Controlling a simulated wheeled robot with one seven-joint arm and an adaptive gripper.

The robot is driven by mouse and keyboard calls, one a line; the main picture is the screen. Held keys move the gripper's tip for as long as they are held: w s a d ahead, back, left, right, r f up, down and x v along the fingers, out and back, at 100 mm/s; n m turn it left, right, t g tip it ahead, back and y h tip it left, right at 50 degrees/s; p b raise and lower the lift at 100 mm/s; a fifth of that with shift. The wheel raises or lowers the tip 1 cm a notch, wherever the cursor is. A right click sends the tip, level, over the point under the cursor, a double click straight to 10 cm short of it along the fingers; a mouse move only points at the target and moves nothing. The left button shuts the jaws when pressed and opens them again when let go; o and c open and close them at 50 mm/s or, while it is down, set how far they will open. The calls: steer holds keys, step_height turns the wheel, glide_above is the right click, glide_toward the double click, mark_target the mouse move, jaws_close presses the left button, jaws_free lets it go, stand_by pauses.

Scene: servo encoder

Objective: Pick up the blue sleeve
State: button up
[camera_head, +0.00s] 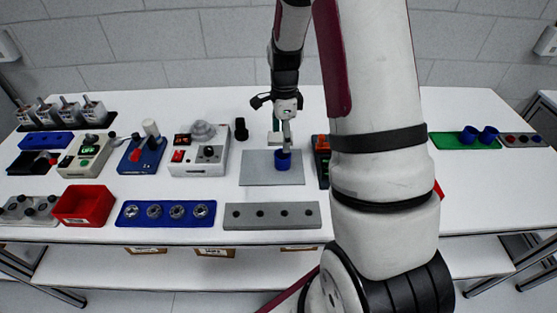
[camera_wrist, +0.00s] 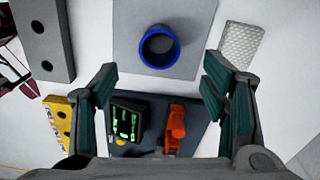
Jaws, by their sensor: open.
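A blue sleeve (camera_head: 283,160) stands on a flat grey plate (camera_head: 256,172) near the middle of the table. In the wrist view the blue sleeve (camera_wrist: 176,50) is a round open ring on the grey plate (camera_wrist: 128,62). My gripper (camera_head: 287,144) is above or close to the sleeve in the head view; the exact gap is unclear. In the wrist view my gripper (camera_wrist: 160,80) has its fingers wide apart with nothing between them, and the sleeve shows beyond the fingertips. Two more blue sleeves (camera_head: 468,135) stand on a green mat (camera_head: 448,141) at the right.
A meter with a green screen (camera_wrist: 127,122) and an orange-handled tool (camera_wrist: 175,128) lie on a dark mat below the sleeve in the wrist view. A grey bar with holes (camera_head: 272,215), a blue tray (camera_head: 166,221) and a red bin (camera_head: 84,205) line the front.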

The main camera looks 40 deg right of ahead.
mark_target(283, 157)
steer(key=shift+a+f+p, duration=0.1)
steer(key=shift+f+p, duration=0.8)
steer(key=shift+f, duration=3.5)
steer(key=c, duration=1)
